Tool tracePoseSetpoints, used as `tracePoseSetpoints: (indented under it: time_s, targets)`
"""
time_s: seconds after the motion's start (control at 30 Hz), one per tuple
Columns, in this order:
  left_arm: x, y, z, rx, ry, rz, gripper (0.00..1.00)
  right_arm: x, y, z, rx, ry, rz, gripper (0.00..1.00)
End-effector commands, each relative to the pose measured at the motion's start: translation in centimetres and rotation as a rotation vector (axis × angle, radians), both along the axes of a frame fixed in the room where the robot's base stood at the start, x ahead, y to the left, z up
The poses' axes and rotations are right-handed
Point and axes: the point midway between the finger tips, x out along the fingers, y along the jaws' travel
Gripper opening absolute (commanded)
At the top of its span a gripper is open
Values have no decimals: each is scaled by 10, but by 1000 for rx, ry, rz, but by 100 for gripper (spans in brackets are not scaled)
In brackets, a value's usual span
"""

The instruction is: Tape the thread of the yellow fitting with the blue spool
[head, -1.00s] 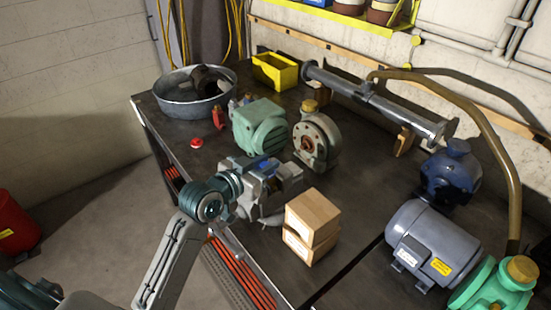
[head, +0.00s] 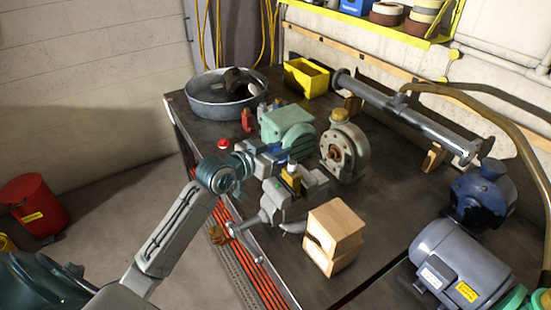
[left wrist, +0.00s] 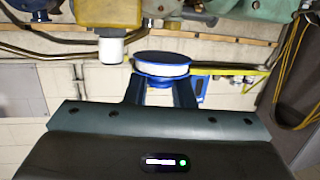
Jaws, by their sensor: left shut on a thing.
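The yellow fitting (head: 291,181) stands upright in a grey bench vise (head: 272,203) near the table's front edge, its pale thread at the top. In the left wrist view, which looks upside down, the fitting (left wrist: 108,14) hangs from the top with its whitish thread below. My left gripper (head: 272,156) is just left of and behind the fitting's top. In the left wrist view its two fingers (left wrist: 161,88) are shut on the blue spool (left wrist: 162,66), which carries white tape. The spool appears beside the thread, apart from it. My right gripper is not seen.
A wooden block stack (head: 335,236) stands right of the vise. A green motor (head: 287,125) and round grey-green pump (head: 345,150) stand behind. Blue-grey motors (head: 458,263) stand right.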

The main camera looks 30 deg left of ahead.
Motion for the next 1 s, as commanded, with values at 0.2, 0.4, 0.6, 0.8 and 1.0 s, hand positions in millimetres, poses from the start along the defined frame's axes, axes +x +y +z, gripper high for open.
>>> tracePoseSetpoints:
  time_s: [0.2,0.4,0.6,0.8,1.0]
  targets:
    - [20,-10,0,-3,-2,-1,8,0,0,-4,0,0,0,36]
    - [21,-11,24,1,1,-1,8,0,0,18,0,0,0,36]
    - [21,-11,43,1,0,0,8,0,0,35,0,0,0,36]
    - [21,-10,56,1,0,0,8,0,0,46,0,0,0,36]
    - [21,-10,60,1,0,0,8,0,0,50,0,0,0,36]
